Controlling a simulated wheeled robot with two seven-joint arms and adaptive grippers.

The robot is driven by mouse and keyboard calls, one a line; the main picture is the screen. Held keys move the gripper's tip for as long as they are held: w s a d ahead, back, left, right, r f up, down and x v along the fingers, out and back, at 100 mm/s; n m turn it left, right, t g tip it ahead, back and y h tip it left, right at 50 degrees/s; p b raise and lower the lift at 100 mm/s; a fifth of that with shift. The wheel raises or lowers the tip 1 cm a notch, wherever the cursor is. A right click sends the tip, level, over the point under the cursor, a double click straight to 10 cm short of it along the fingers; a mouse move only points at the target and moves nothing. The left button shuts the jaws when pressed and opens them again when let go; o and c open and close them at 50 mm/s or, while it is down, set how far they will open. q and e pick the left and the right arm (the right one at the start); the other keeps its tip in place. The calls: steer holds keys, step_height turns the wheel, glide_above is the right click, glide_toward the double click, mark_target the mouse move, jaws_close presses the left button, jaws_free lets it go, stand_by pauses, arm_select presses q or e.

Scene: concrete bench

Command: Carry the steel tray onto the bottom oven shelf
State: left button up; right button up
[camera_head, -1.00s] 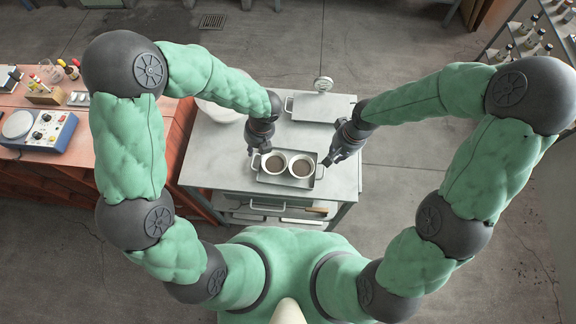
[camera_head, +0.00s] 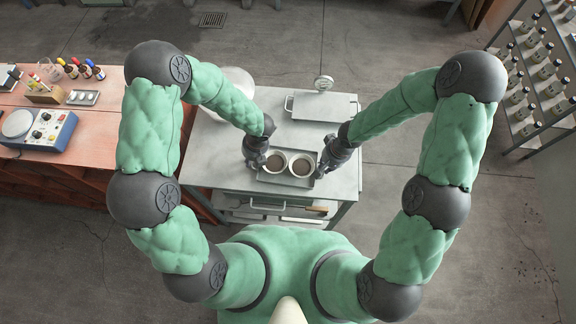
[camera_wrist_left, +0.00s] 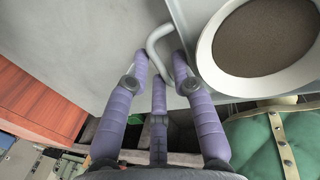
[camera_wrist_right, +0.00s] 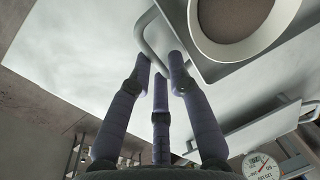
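The steel tray (camera_head: 286,183) lies on the grey bench and bears two white cups with brown contents, a left one (camera_head: 275,162) and a right one (camera_head: 302,167). My left gripper (camera_head: 258,164) is at the tray's left end. In the left wrist view, its open fingers (camera_wrist_left: 160,62) straddle the left handle (camera_wrist_left: 152,40). My right gripper (camera_head: 325,168) is at the right end. In the right wrist view, its open fingers (camera_wrist_right: 159,62) straddle the right handle (camera_wrist_right: 143,22). Firm contact with either handle cannot be told. No oven shelf can be clearly made out.
Behind the tray stand a flat grey lidded or plate-like item (camera_head: 322,107) and a small dial (camera_head: 324,83). A white round item (camera_head: 235,80) is behind my left forearm. A red workbench (camera_head: 100,125) adjoins on the left. Items with a wooden handle (camera_head: 316,209) show below the bench top.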

arm_select(q)
steer(key=shift+f, duration=0.1)
arm_select(e)
steer(key=shift+f, duration=0.1)
arm_select(q)
jaws_close()
arm_select(e)
jaws_close()
